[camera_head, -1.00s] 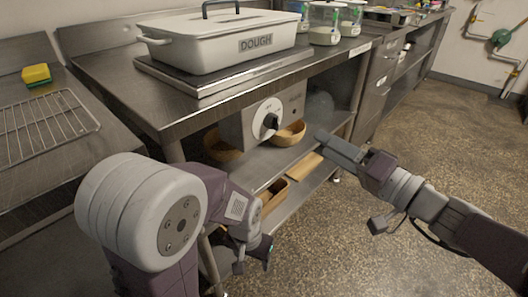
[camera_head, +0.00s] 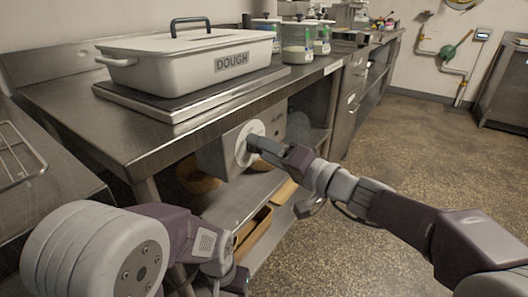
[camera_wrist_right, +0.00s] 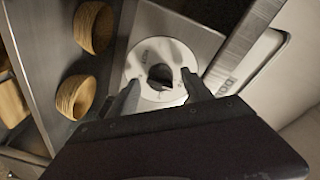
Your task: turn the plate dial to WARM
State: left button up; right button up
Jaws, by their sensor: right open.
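The plate dial (camera_wrist_right: 158,78) is a white disc with a black knob on a grey metal box (camera_head: 217,158) under the counter. In the head view my right gripper (camera_head: 252,142) is at the dial and covers its knob. In the right wrist view the open fingers of this gripper (camera_wrist_right: 160,92) stand on either side of the knob, apart from it. The lettering on the dial is too small to read. My left gripper (camera_head: 238,280) is low at the bottom of the head view, and its fingers cannot be made out.
A white DOUGH container (camera_head: 190,68) sits on a flat plate (camera_head: 150,105) on the steel counter (camera_head: 60,95). Wooden bowls (camera_wrist_right: 75,97) are on the shelf below, beside the box. Jars (camera_head: 297,45) stand at the back. The floor to the right is clear.

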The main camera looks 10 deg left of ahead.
grip_shut()
jog(key=shift+m, duration=0.3)
jog(key=shift+w+d+r+m+g+p, duration=0.1)
jog(key=shift+m+g+p, duration=0.55)
jog(key=shift+m+p, duration=2.85)
jog(key=shift+w+r+m+g+p, duration=0.15)
jog(key=shift+m+g+p, duration=0.55)
jog(key=shift+m+p, duration=2.75)
jog(key=shift+w+d+m+g+p, duration=0.1)
jog(key=shift+m+g+p, duration=0.95)
jog(key=shift+m, duration=4.4)
jog(key=shift+t+p, duration=0.4)
jog(key=shift+p, duration=0.05)
